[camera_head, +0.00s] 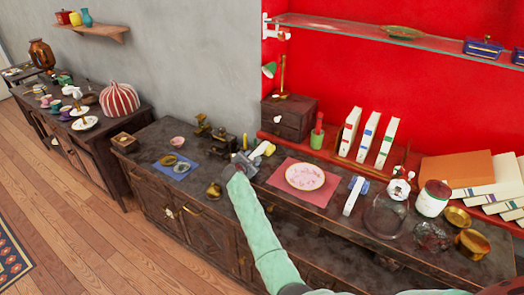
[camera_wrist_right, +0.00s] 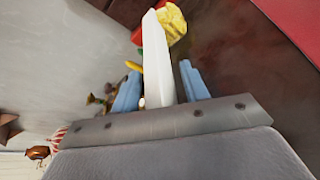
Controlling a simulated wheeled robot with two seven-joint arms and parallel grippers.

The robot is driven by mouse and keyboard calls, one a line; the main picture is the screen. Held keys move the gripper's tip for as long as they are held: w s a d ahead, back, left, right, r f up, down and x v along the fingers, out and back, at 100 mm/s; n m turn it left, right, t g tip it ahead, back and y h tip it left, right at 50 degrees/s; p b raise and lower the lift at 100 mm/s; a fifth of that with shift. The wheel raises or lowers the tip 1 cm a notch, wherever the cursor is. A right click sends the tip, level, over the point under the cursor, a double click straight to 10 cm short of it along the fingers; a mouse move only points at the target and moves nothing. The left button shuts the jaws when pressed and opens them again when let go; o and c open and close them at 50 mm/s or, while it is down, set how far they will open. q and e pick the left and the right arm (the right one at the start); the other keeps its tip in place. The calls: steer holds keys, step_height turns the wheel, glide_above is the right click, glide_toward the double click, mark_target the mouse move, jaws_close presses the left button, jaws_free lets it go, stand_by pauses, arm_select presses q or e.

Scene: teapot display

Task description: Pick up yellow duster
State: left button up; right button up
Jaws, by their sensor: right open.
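The yellow duster (camera_wrist_right: 173,22) shows at the top of the right wrist view as a crumpled yellow head. A long white piece (camera_wrist_right: 157,62), which looks like its handle, runs down from it between my two blue fingers. In the head view the yellow head of the duster (camera_head: 269,150) is just right of my right gripper (camera_head: 245,160), on the dark cabinet. My right gripper is open, with a finger on each side of the white piece and gaps visible. Whether the lower end of the piece touches the gripper is unclear. My left gripper is not in view.
A pink plate on a red mat (camera_head: 316,195) lies to the right. A blue mat (camera_head: 185,174) with small dishes lies to the left. A small brass pot (camera_head: 214,191) sits near the front edge.

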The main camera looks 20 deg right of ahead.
jaws_close()
steer(key=shift+r, duration=0.1)
stand_by(0.3)
